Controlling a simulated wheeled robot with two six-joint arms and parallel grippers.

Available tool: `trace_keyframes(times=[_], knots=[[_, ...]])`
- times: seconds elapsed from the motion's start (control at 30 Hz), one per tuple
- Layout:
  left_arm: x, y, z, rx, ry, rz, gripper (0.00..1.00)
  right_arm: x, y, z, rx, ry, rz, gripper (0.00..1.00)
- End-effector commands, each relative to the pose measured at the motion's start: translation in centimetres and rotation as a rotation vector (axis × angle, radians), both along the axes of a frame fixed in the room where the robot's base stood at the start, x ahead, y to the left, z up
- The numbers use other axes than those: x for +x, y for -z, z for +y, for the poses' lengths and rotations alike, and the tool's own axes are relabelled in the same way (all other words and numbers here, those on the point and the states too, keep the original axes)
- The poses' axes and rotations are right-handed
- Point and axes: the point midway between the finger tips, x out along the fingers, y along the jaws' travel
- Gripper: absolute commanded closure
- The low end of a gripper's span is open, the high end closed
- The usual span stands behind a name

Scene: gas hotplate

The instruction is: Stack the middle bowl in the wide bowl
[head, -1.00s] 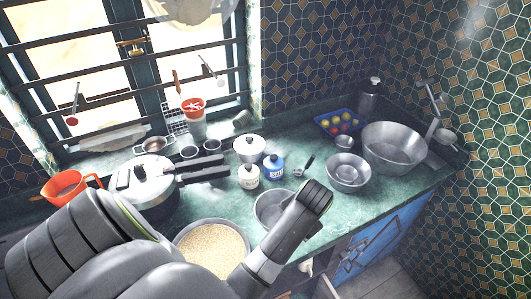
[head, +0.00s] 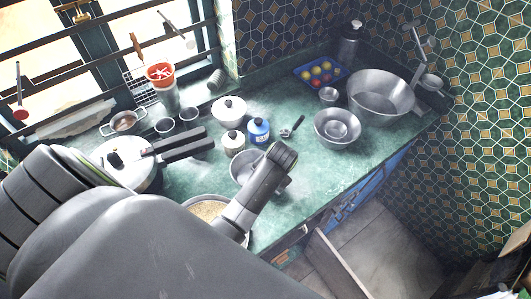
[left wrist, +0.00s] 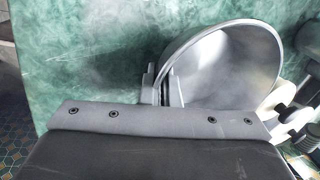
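The wide bowl (head: 372,104), a large steel basin, stands at the counter's right end. A medium steel bowl (head: 337,128) stands just in front of it, apart from it. Another steel bowl (head: 243,172) is further left, partly hidden by my left arm; I cannot tell for sure which of these two is the middle bowl. My left gripper (head: 277,184) is at that left bowl's right side. In the left wrist view the fingers (left wrist: 163,85) sit close together astride the rim of a steel bowl (left wrist: 225,65). My right gripper is out of view.
A pan of grain (head: 208,209) sits beside the held bowl. A white jar (head: 234,143) and a blue jar (head: 258,131) stand behind it. A small cup (head: 328,94) and a blue tray of balls (head: 320,73) are behind the medium bowl. Open counter (head: 300,165) lies to the right.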

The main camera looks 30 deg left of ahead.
Motion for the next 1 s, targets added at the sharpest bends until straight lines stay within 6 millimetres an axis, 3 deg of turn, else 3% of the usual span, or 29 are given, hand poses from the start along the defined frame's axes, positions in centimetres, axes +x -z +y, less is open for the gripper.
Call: trace_keyframes(times=[0.17,0.57,0.73,1.0], knots=[[0.0,2.0,0.0,0.0,-0.001,0.002,1.0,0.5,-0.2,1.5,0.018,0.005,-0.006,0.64],[0.0,2.5,0.0,0.0,0.0,0.0,1.0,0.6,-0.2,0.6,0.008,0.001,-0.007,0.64],[0.0,2.5,0.0,0.0,-0.001,-0.001,0.77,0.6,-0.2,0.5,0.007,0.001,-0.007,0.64],[0.0,2.5,0.0,0.0,-0.001,-0.001,0.76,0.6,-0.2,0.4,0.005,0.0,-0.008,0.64]])
